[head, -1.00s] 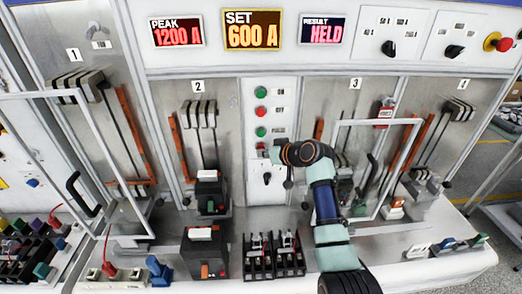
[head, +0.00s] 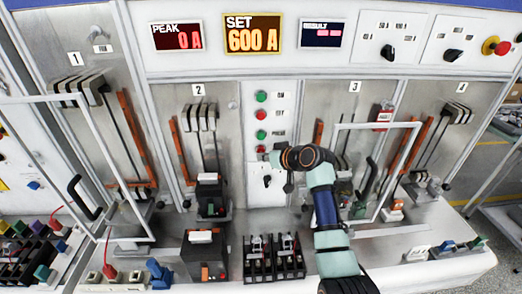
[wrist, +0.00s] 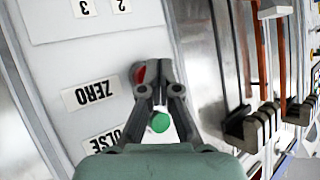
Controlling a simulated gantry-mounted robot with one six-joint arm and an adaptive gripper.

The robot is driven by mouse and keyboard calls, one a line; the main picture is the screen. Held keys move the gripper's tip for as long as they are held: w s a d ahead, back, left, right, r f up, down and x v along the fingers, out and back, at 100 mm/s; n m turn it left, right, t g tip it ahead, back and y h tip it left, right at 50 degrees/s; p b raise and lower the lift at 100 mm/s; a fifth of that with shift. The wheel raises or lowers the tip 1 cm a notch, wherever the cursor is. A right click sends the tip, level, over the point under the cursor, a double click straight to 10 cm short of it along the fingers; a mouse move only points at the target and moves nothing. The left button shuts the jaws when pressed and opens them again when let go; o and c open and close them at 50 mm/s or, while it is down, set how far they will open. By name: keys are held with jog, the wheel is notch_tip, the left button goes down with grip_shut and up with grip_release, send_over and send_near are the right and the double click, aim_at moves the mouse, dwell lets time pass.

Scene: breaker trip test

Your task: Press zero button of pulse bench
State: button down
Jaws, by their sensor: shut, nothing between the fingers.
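The button panel of the pulse bench (head: 270,97) stands between bays 2 and 3. My gripper (head: 273,157) is at its lower part, beneath the green pulse button (head: 261,134). In the wrist view, the ZERO label (wrist: 90,93) shows upside down, left of my shut, empty gripper (wrist: 151,73). A red button (wrist: 139,74) shows in line with that label, partly hidden by the fingertips, which appear to be at or on it. Exact contact is hard to tell. The PEAK display (head: 177,36) reads 0 A and the RESULT display (head: 322,33) shows dashes.
The SET display (head: 252,33) reads 600 A. A rotary selector (head: 267,181) sits just below my gripper. Black breaker units (head: 258,259) stand on the bench below. A raised clear guard frame (head: 378,123) stands right of my arm.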

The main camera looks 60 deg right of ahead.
jog(key=shift+s+a, duration=0.2)
jog(key=shift+a, duration=0.15)
jog(key=s+a+p, duration=0.1)
jog(key=a+p, duration=0.1)
jog(key=p, duration=0.1)
jog(key=s+a+p, duration=0.1)
jog(key=a, duration=0.1)
jog(key=shift+s+a, duration=0.1)
jog(key=shift+s, duration=0.2)
dwell(0.9)
